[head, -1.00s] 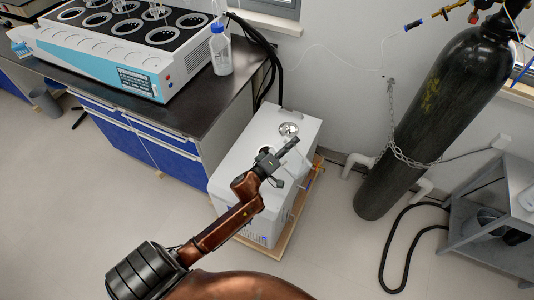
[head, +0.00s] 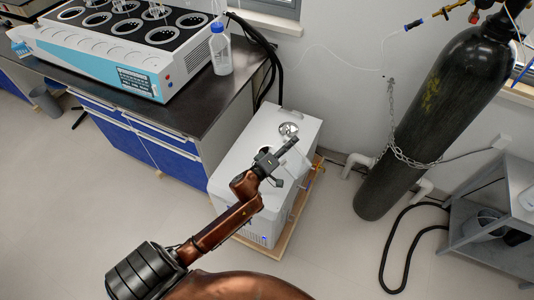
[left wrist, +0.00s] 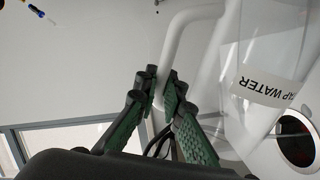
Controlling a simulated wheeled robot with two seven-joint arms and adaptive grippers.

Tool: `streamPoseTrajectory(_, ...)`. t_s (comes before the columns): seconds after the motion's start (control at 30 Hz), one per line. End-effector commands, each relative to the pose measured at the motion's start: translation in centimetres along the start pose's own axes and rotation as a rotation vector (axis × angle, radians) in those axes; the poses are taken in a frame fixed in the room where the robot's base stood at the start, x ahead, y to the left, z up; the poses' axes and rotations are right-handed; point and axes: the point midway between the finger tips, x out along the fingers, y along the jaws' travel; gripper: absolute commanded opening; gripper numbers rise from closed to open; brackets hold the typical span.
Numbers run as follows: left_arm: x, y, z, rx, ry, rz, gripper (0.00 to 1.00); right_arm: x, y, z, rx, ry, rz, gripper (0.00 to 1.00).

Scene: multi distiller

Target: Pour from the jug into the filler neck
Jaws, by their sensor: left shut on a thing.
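My left gripper (head: 287,147) is shut on the handle of a clear jug (head: 299,160), above the top of the white floor-standing unit. In the left wrist view the green-padded fingers (left wrist: 160,100) close around the jug's pale handle (left wrist: 187,32). The jug (left wrist: 262,45) carries a "TAP WATER" label and looks tilted. The water level is hard to make out. A round dark opening (head: 267,151), probably the filler neck, shows on the unit's top, partly behind my gripper. A dark round opening with a red ring (left wrist: 297,138) shows behind the jug.
The white unit (head: 235,182) stands on a wooden base beside the bench (head: 200,110). A round metal cap (head: 289,129) sits on its top. A blue-capped bottle (head: 220,50) stands at the bench edge. A chained gas cylinder (head: 425,120) and metal cart (head: 490,230) are right.

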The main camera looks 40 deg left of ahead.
Motion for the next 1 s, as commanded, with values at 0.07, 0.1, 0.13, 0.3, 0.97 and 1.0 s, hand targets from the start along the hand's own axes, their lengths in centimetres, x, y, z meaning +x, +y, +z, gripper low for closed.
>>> streamPoseTrajectory(0.07, 0.0, 0.2, -0.1, -0.001, 0.001, 0.005, 0.0, 0.0, 0.0, -0.1, 0.0, 0.001, 0.0, 0.32)
streamPoseTrajectory(0.1, 0.0, 0.2, -0.1, -0.001, 0.001, 0.005, 0.0, 0.0, 0.0, -0.1, 0.0, 0.002, 0.0, 0.32)
streamPoseTrajectory(0.13, 0.0, 0.2, -0.1, -0.001, 0.001, 0.005, 0.0, -0.1, 0.0, -0.1, 0.0, 0.002, 0.0, 0.32)
streamPoseTrajectory(0.3, 0.0, 0.6, 0.2, 0.025, 0.001, 0.005, 0.0, -0.4, 0.1, -0.3, -0.001, 0.01, 0.001, 0.32)
streamPoseTrajectory(0.97, 0.0, 2.7, 3.6, 0.412, 0.005, 0.004, 0.0, -0.5, 0.3, 5.0, -0.026, 0.003, 0.003, 0.32)
streamPoseTrajectory(1.0, 0.0, 2.7, 4.0, 0.449, 0.005, 0.004, 0.0, -0.5, 0.3, 5.0, -0.025, 0.003, 0.003, 0.32)
